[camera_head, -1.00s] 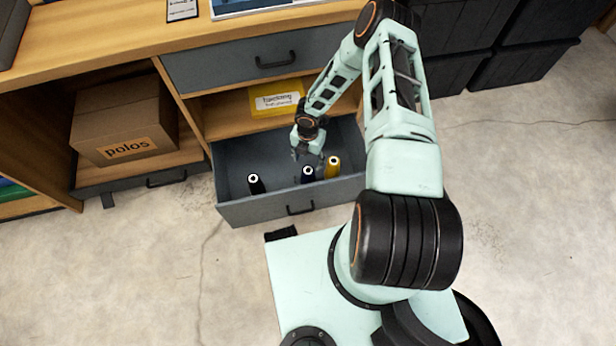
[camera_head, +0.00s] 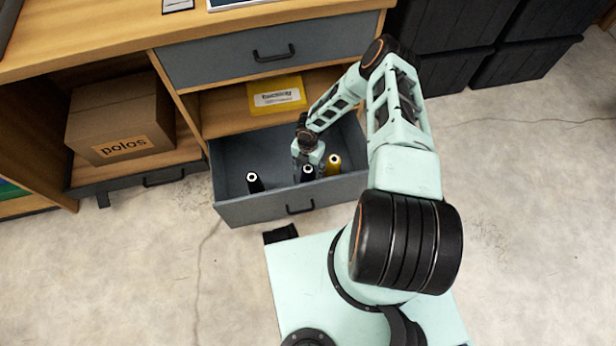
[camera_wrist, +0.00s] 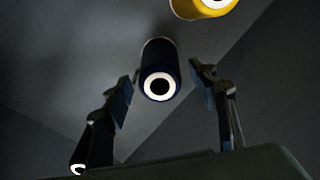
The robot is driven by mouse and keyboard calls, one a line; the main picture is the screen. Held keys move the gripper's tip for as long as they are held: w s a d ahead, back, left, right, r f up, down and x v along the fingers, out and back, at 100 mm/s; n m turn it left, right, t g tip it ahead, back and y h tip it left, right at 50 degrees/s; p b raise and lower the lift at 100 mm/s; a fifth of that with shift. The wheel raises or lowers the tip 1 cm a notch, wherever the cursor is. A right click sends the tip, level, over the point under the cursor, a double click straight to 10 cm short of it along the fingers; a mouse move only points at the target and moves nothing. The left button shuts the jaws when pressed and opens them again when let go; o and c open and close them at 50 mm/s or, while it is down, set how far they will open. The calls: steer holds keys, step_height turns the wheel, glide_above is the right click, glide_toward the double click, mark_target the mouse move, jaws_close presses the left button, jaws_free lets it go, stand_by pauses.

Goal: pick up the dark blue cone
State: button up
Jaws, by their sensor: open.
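The dark blue cone (camera_head: 308,174) stands in the open grey drawer (camera_head: 262,209), between a black cone (camera_head: 255,184) on the left and a yellow cone (camera_head: 333,165) on the right. In the wrist view the dark blue cone (camera_wrist: 158,62) shows its white ringed top, between and beyond my open fingers. My gripper (camera_wrist: 161,88) is open, one finger on each side of the cone's line, with visible gaps. In the head view my gripper is low in the drawer just behind the dark blue cone, its fingertips hidden.
The yellow cone (camera_wrist: 203,5) is close by at the top of the wrist view. The black cone's white top (camera_wrist: 77,169) shows at lower left. The drawer walls surround the cones. A yellow box (camera_head: 277,95) sits on the shelf above, and a cardboard box (camera_head: 120,120) stands left.

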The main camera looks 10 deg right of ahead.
jaws_close()
steer(key=shift+r, duration=0.1)
stand_by(0.3)
